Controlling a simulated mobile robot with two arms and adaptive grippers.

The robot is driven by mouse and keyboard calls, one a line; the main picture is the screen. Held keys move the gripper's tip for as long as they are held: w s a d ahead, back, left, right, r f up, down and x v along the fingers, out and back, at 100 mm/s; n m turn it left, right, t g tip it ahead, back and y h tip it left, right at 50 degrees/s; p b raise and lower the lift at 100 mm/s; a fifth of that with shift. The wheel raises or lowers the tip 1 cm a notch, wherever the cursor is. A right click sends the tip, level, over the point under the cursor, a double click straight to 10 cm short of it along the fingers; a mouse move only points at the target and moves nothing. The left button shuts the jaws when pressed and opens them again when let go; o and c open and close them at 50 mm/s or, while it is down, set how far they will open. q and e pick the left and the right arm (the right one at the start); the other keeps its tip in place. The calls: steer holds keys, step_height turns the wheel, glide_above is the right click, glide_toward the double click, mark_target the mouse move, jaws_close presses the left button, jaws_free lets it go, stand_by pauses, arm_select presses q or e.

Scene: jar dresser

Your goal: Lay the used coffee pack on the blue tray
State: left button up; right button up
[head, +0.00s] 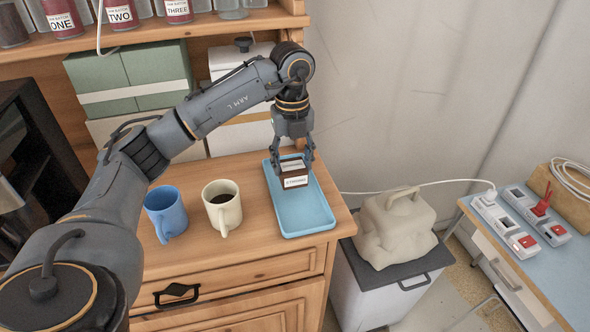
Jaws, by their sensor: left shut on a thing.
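The coffee pack (294,181) is a small dark brown box with a white label. My left gripper (294,168) points down and is shut on it. The blue tray (306,222) lies on the dresser top near its right edge. The pack shows over the far half of the tray; I cannot tell whether it touches the tray's floor. The near half of the tray is bare. My right gripper is not in view.
A blue mug (165,212) and a cream mug (223,210) with dark liquid stand left of the tray. Green boxes (130,75) and a white box (240,62) stand behind. Labelled jars (122,13) line the shelf above. A grey bin (390,275) stands right of the dresser.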

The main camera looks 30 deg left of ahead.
mark_target(295, 163)
arm_select(q)
steer(key=shift+w+f, duration=0.35)
steer(key=shift+f, duration=0.15)
step_height(295, 163, down, 2)
steer(key=shift+w+f+p, duration=0.15)
steer(key=shift+p, duration=1.05)
steer(key=shift+a+f, duration=0.1)
steer(key=shift+f, duration=0.55)
steer(key=o, duration=1.2)
